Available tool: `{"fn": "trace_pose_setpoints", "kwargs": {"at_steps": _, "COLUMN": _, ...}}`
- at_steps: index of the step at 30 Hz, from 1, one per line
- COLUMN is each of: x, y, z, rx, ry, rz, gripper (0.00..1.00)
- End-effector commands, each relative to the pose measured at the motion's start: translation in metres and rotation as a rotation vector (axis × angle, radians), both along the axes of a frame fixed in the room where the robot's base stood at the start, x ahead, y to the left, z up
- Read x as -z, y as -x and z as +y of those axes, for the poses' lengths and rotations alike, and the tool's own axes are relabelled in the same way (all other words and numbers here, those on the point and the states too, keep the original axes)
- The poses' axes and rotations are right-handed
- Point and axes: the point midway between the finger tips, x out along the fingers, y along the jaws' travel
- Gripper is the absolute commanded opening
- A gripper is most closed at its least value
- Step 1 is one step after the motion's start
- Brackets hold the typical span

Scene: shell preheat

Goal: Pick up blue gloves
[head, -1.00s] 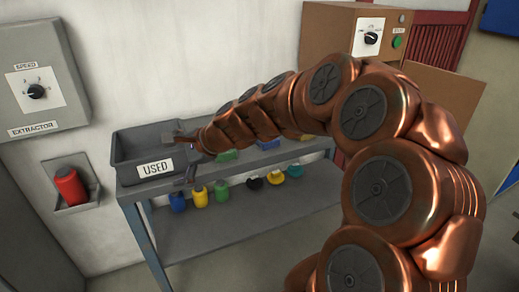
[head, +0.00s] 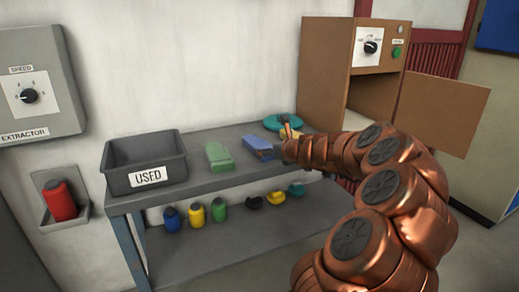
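My gripper (head: 281,139) is just right of the blue gloves, over the table. Its fingers look spread apart, with nothing seen held between them. The wrist hides part of the fingers, and I cannot tell whether they touch the gloves.
A grey bin marked USED (head: 114,182) stands at the table's left end. An open-doored brown cabinet (head: 327,62) stands right. Several bottles and lids sit on the lower shelf.

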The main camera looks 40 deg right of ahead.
Motion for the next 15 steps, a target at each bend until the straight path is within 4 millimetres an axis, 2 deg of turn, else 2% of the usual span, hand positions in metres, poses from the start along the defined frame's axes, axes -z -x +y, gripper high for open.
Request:
{"fn": "trace_pose_setpoints", "kwargs": {"at_steps": 9, "x": 0.011, "y": -0.037, "z": -0.006, "rx": -0.003, "ry": 0.003, "rz": 0.002, "gripper": 1.00}}
{"fn": "trace_pose_setpoints", "kwargs": {"at_steps": 15, "x": 0.013, "y": -0.046, "z": -0.009, "rx": -0.002, "ry": 0.002, "rz": -0.001, "gripper": 1.00}}
